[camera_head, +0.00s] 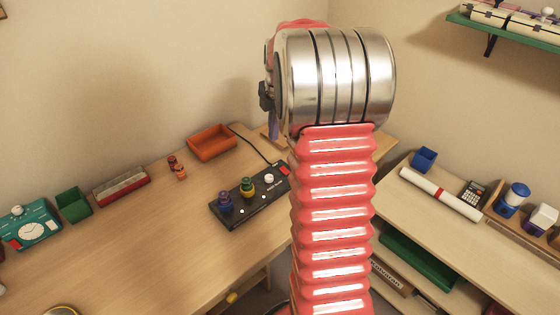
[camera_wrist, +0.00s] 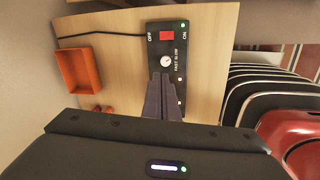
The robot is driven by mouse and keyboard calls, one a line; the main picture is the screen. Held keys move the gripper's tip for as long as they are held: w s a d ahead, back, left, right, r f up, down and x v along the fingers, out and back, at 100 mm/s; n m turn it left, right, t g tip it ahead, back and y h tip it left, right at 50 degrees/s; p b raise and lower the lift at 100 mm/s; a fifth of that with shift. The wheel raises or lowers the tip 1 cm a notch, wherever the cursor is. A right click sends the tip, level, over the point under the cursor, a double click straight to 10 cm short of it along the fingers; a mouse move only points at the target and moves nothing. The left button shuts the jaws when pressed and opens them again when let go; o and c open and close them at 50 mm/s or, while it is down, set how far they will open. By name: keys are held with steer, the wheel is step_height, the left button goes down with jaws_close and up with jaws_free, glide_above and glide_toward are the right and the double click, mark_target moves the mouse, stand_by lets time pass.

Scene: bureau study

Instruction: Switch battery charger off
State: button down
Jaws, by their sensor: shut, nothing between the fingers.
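The battery charger (camera_head: 238,213) is a long black panel on the desk, left of my arm in the head view. It bears two stacked coloured pieces, a white dial (camera_head: 269,178) and a red switch (camera_head: 284,169) at its far right end. In the wrist view, the charger (camera_wrist: 153,62) shows the red switch (camera_wrist: 167,36) between the OFF and ON labels, with a green light (camera_wrist: 183,25) near ON. My gripper (camera_wrist: 163,77) is shut and empty, its fingertips in front of the panel just below the dial (camera_wrist: 166,61). The fingers hide part of the charger's lower end.
An orange tray (camera_head: 212,143) stands behind the charger, and a black cable (camera_head: 248,143) runs from the charger's far end. A shelf unit (camera_head: 440,222) stands right.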

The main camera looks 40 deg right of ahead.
steer(key=d+f+n, duration=0.2)
steer(key=d+f, duration=0.2)
steer(key=d, duration=0.2)
steer(key=shift+w+f, duration=0.15)
steer(key=shift+f, duration=0.1)
steer(key=f, duration=0.4)
steer(key=w+f, duration=0.1)
steer(key=f, duration=0.8)
steer(key=shift+w+a+f, duration=0.1)
steer(key=shift+w+f, duration=0.25)
steer(key=shift+f, duration=0.05)
